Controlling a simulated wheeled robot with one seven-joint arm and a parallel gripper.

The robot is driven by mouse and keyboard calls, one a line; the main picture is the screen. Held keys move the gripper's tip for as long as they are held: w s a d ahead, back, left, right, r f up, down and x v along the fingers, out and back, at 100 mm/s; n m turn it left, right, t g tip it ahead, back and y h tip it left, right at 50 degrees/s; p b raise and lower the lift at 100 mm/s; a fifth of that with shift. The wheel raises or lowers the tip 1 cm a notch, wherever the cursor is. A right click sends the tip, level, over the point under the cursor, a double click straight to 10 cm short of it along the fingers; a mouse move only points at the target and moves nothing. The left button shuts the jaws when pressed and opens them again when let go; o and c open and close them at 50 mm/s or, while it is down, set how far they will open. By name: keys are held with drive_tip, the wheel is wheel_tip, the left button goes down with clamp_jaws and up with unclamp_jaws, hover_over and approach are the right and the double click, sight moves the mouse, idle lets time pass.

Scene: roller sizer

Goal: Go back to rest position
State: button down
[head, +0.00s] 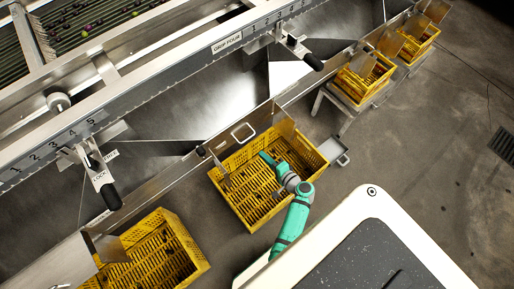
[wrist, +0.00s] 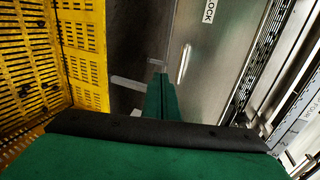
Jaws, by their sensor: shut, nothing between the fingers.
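My gripper (head: 266,158) is at the end of my green arm, above the middle yellow crate (head: 222,186) in the head view. In the wrist view my gripper (wrist: 160,80) shows its two green fingers closed together with nothing between them. The yellow crate (wrist: 88,60) fills the left side of the wrist view. The fingers point toward the metal chute panel (wrist: 140,40), which has a silver handle (wrist: 184,63). The same handle (head: 243,132) shows just behind the crate in the head view.
Another yellow crate (head: 196,257) stands at the lower left, and more crates (head: 364,84) stand at the upper right. The steel sizer rail (head: 150,95) with clamp levers (head: 105,181) runs behind them. Concrete floor (head: 430,140) is open at right.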

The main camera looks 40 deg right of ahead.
drive_tip(key=shift+v, duration=1.15)
drive_tip(key=s+a+f+n+g, duration=0.1)
drive_tip(key=s+a+f+g, duration=0.1)
drive_tip(key=a, duration=0.3)
drive_tip(key=s+a+f+n+g, duration=0.1)
drive_tip(key=s+a+f+n, duration=0.15)
drive_tip(key=a, duration=0.35)
drive_tip(key=s+a+r+n+g+h, duration=0.1)
drive_tip(key=s+a+r+n+h, duration=0.2)
drive_tip(key=s+a, duration=0.45)
drive_tip(key=s+a+r+n+t+y, duration=0.1)
drive_tip(key=s+a+r+n, duration=0.1)
drive_tip(key=r, duration=0.8)
drive_tip(key=s+a+r+n+t+y, duration=0.1)
drive_tip(key=a+r+n, duration=0.4)
drive_tip(key=r, duration=0.5)
drive_tip(key=s+a+r+n+t+y, duration=0.1)
drive_tip(key=s+a+r+n+t, duration=0.2)
drive_tip(key=r, duration=0.8)
drive_tip(key=shift+s+a+n, duration=0.4)
drive_tip(key=shift+a+n, duration=0.35)
drive_tip(key=shift+a, duration=0.5)
